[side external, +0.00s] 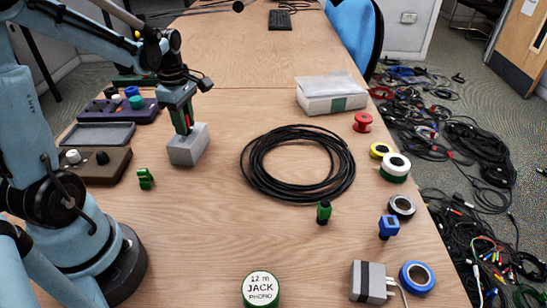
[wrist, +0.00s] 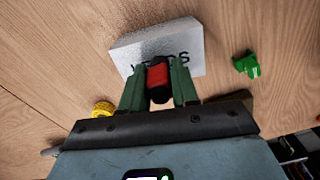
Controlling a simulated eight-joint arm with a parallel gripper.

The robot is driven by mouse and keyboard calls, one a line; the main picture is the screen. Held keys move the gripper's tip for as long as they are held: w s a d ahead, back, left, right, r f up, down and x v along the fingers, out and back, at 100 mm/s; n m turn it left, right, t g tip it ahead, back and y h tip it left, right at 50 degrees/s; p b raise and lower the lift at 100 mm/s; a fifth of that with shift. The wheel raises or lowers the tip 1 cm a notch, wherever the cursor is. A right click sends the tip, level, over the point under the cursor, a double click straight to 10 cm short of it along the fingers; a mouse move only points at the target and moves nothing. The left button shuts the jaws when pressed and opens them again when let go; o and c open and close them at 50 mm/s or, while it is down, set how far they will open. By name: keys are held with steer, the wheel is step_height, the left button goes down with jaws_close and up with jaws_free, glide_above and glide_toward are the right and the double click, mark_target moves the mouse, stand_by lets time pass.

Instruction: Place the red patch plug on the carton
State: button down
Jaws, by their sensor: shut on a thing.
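The red patch plug (wrist: 158,77), red with black ends, is between the two green fingers of my gripper (wrist: 156,70) in the wrist view. My gripper is shut on it. In the side view my gripper (side external: 184,124) points down over a small grey carton (side external: 187,151), and a bit of red shows between the fingers. The carton also shows in the wrist view (wrist: 193,40), with dark lettering partly hidden by the plug and fingers. The plug is at the carton's top; I cannot tell whether they touch.
A green clip-like piece (side external: 145,179) lies left of the carton. A black cable coil (side external: 297,163) lies to the right. A white box (side external: 331,93) stands farther back. Trays (side external: 96,167) with knobs are at the left. Several tape rolls (side external: 395,166) line the right edge.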

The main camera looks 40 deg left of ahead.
steer(key=shift+f, duration=0.1)
steer(key=c, duration=0.8)
jaws_free()
steer(key=shift+c, duration=0.2)
step_height(320, 180, up, 12)
steer(key=shift+d+r, duration=0.1)
steer(key=d+f+m+t, duration=0.2)
steer(key=d+m, duration=0.6)
steer(key=m, duration=0.4)
steer(key=s+d+f+m+t, duration=0.1)
steer(key=d+f+m+t, duration=0.2)
steer(key=d+m, duration=0.6)
steer(key=m+t, duration=0.2)
steer(key=m, duration=0.1)
steer(key=shift+s+d, duration=0.2)
steer(key=shift+d, duration=0.1)
